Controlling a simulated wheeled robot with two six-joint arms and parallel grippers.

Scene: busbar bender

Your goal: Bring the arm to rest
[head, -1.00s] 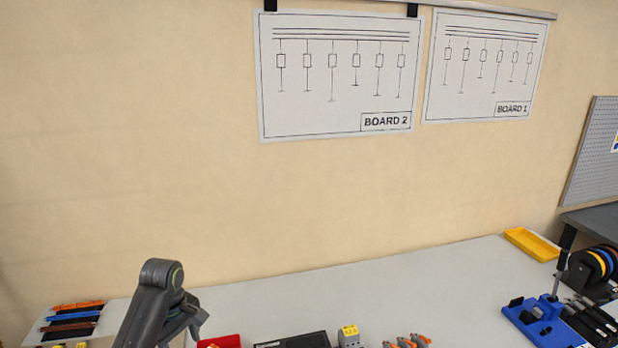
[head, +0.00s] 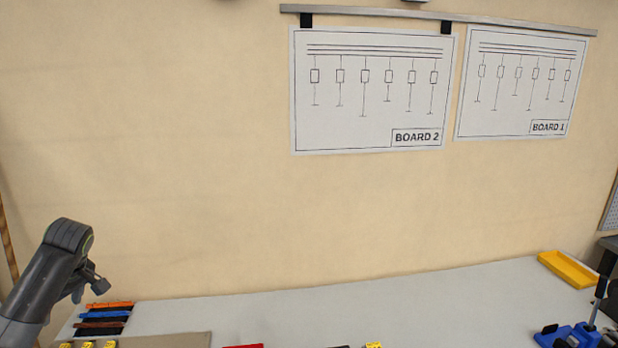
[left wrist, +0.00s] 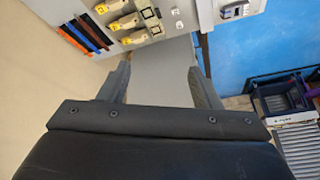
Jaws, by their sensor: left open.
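My left arm comes in at the lower left of the head view, with its left gripper (head: 88,284) raised near the left end of the bench, in front of the wall. In the left wrist view the two fingers of the left gripper (left wrist: 160,85) stand wide apart with nothing between them. Beyond them is the grey bench top. The gripper touches nothing that I can see. My right gripper is in neither view.
Orange, blue, brown and black strips (head: 104,316) lie at the bench's left end. A yellow tray (head: 568,268) and a blue bender (head: 566,336) are at the right. Drawings of Board 2 (head: 372,125) and Board 1 (head: 520,115) hang on the wall. The bench's middle (head: 380,298) is clear.

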